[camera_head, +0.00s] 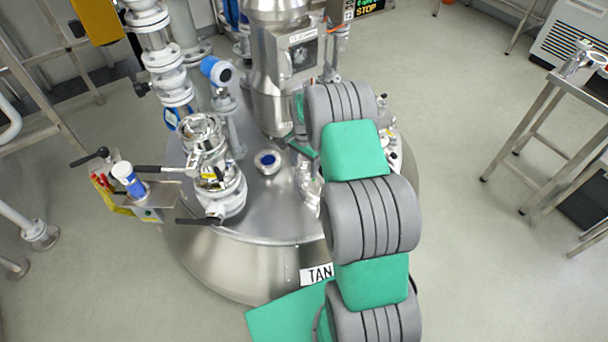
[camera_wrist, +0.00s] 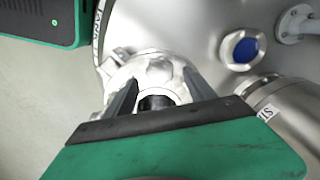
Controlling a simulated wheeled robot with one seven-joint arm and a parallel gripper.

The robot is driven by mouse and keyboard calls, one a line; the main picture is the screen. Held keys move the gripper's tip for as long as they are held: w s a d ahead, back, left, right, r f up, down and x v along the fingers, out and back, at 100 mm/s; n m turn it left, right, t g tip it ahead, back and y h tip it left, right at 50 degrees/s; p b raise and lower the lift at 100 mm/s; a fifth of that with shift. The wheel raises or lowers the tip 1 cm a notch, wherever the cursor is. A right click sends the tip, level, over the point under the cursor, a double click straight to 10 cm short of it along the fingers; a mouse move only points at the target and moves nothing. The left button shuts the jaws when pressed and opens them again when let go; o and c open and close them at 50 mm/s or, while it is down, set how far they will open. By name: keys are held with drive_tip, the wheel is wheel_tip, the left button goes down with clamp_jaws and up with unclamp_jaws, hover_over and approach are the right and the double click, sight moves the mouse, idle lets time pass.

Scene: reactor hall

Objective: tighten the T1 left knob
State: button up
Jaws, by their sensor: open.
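The tank (camera_head: 270,265), with a label starting "TAN", stands in front of me; I cannot read T1 on it. In the wrist view, my gripper (camera_wrist: 158,82) is open, its two dark fingers on either side of a shiny silver fitting (camera_wrist: 148,70) on the tank lid. A dark round part (camera_wrist: 155,102) shows between the fingers near the palm; I cannot tell whether it is the knob. The silver fitting also shows in the head view (camera_head: 308,182), partly hidden by my arm. Whether the fingers touch it is unclear.
A blue-centred sight port (camera_head: 267,160) sits on the lid left of my arm. A valve stack with black handles (camera_head: 225,190) stands further left. A steel column (camera_head: 285,80) rises behind. A steel table (camera_head: 570,95) stands at right, with open floor between.

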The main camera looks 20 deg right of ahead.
sight(304, 175)
drive_tip(key=n, duration=0.3)
drive_tip(key=shift+r+n+p, duration=0.1)
drive_tip(key=shift+n+p, duration=0.25)
drive_tip(key=shift+n, duration=0.05)
drive_tip(key=n+p, duration=0.1)
drive_tip(key=n, duration=0.4)
drive_tip(key=shift+n, duration=0.3)
drive_tip(key=shift+n+p, duration=0.3)
drive_tip(key=shift+n, duration=0.7)
drive_tip(key=shift+f+n+b, duration=0.25)
drive_tip(key=shift+n+b, duration=0.3)
drive_tip(key=shift+n, duration=1.25)
drive_tip(key=n+b, duration=0.1)
drive_tip(key=n, duration=0.2)
drive_tip(key=shift+n, duration=0.4)
drive_tip(key=n+b, duration=0.1)
drive_tip(key=n, duration=0.2)
drive_tip(key=shift+n, duration=0.4)
drive_tip(key=n, duration=0.3)
drive_tip(key=n+b, duration=0.1)
drive_tip(key=n, duration=0.4)
drive_tip(key=shift+n, duration=1)
wheel_tip(304, 175, down, 6)
drive_tip(key=b, duration=0.4)
drive_tip(key=shift+r+b, duration=0.1)
drive_tip(key=shift+b, duration=0.2)
drive_tip(key=shift+c, duration=0.2)
